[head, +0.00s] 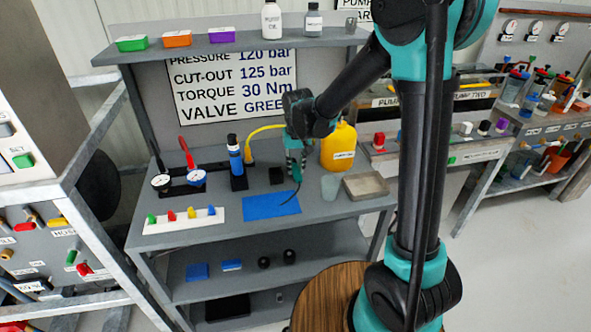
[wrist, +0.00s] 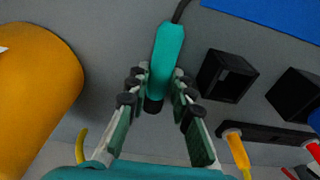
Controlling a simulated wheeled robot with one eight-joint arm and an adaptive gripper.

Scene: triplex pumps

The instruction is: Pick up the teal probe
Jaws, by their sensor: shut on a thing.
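The teal probe (wrist: 165,55) is between the fingers of my gripper (wrist: 160,95) in the wrist view. The fingers are closed on both its sides near its black end, and a black lead runs from its other end. In the head view my gripper (head: 294,150) points down over the grey bench. The teal probe (head: 296,168) shows below the fingers there, with its thin dark lead hanging toward the blue mat. I cannot tell exactly how far it is above the bench. The fingers hide part of the probe.
Black square holders (wrist: 228,76) stand beside the probe. A yellow bottle (head: 338,147), a clear cup (head: 330,187) and a grey tray (head: 366,185) are to the right. A blue mat (head: 271,206) lies in front. A blue-and-black tool (head: 236,160) stands left.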

